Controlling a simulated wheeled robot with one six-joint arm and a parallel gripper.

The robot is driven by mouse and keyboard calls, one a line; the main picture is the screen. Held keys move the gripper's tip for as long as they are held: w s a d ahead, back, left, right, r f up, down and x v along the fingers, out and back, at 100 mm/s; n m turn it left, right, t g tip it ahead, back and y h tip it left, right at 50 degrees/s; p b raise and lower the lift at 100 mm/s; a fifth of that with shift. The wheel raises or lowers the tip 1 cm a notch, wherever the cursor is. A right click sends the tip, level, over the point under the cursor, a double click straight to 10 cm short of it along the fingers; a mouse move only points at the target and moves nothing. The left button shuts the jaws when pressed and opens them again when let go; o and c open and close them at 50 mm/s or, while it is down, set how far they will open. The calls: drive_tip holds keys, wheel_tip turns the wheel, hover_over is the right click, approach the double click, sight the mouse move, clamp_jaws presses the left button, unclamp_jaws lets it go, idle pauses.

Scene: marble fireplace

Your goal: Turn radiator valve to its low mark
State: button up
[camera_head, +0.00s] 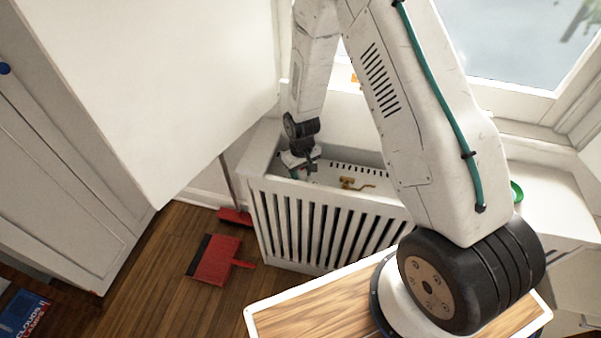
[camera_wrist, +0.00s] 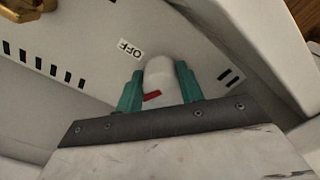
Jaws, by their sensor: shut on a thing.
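The radiator valve is a white rounded knob (camera_wrist: 158,76) with a red mark (camera_wrist: 152,96) on its side, seen in the wrist view. My gripper (camera_wrist: 158,84) has its two teal fingers on either side of the knob, shut on it. An upside-down OFF label (camera_wrist: 130,48) lies on the white panel just up and left of the knob. No low mark can be made out. In the head view my gripper (camera_head: 301,170) reaches down inside the left end of the white radiator cover (camera_head: 262,190). The knob is hidden there.
A brass fitting (camera_head: 348,183) sits to the right inside the cover; part of it shows in the wrist view (camera_wrist: 28,8). Dark slots line the panel. A red dustpan (camera_head: 213,260) and brush (camera_head: 236,216) are on the floor at left. A wooden-topped surface (camera_head: 320,305) is in front.

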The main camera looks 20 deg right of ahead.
sight(302, 171)
drive_tip(key=shift+d+n, duration=0.15)
drive_tip(key=shift+n, duration=2.15)
drive_tip(key=shift+w, duration=0.1)
drive_tip(key=o, duration=1)
drive_tip(key=shift+r, duration=3.95)
